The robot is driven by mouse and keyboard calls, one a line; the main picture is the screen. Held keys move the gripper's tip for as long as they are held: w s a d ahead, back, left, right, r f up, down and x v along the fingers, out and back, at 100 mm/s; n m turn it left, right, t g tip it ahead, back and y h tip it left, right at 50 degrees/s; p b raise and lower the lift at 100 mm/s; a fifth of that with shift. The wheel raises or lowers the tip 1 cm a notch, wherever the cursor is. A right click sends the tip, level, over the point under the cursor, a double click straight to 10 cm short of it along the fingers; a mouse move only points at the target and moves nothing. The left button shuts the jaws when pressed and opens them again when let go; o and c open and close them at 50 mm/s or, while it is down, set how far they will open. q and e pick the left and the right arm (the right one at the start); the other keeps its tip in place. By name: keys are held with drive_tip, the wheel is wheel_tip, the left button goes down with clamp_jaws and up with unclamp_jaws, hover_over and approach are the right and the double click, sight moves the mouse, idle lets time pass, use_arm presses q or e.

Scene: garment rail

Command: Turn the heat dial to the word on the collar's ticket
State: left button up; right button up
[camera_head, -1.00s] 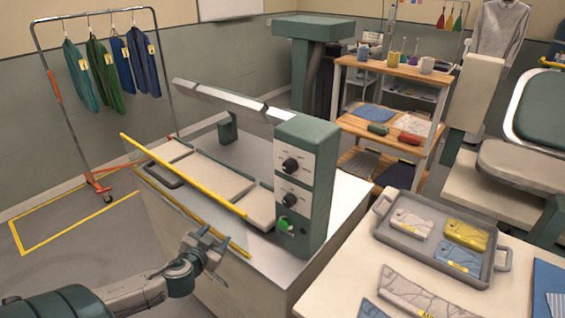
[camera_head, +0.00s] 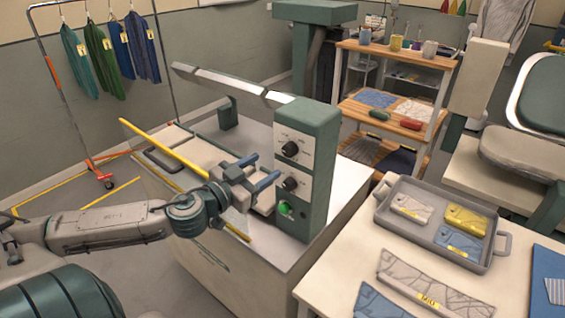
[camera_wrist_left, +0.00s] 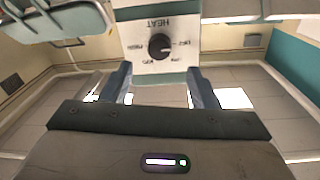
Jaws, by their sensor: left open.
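The press's green control box (camera_head: 308,165) has two black dials, an upper one (camera_head: 290,149) and a lower one (camera_head: 290,184). In the left wrist view the heat dial (camera_wrist_left: 160,46) is a black knob on a white plate, with HEAT upside down above it and small words around it. My left gripper (camera_head: 266,172) is open in front of the box, near the lower dial; its fingers (camera_wrist_left: 160,88) hold nothing. A grey patterned collar-like piece (camera_head: 450,295) lies on the front table with a yellow ticket (camera_head: 428,299), its short word too small to read surely. My right gripper is out of view.
A green button (camera_head: 285,208) sits low on the box. A yellow bar (camera_head: 165,145) runs along the press front. A grey tray (camera_head: 385,215) with several ticketed pieces stands on the right table. A garment rail (camera_head: 62,85) stands at back left.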

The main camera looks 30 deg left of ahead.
sight(286, 152)
use_arm(q)
drive_tip(key=shift+w+d+r, duration=0.1)
drive_tip(key=shift+w+d, duration=0.1)
drive_tip(key=shift+w, duration=1.3)
drive_tip(key=shift+w+d+r, duration=0.1)
drive_tip(key=shift+w+d, duration=0.1)
drive_tip(key=shift+w, duration=1.3)
drive_tip(key=shift+w+d+f, duration=0.15)
drive_tip(key=shift+w, duration=0.65)
drive_tip(key=c, duration=1)
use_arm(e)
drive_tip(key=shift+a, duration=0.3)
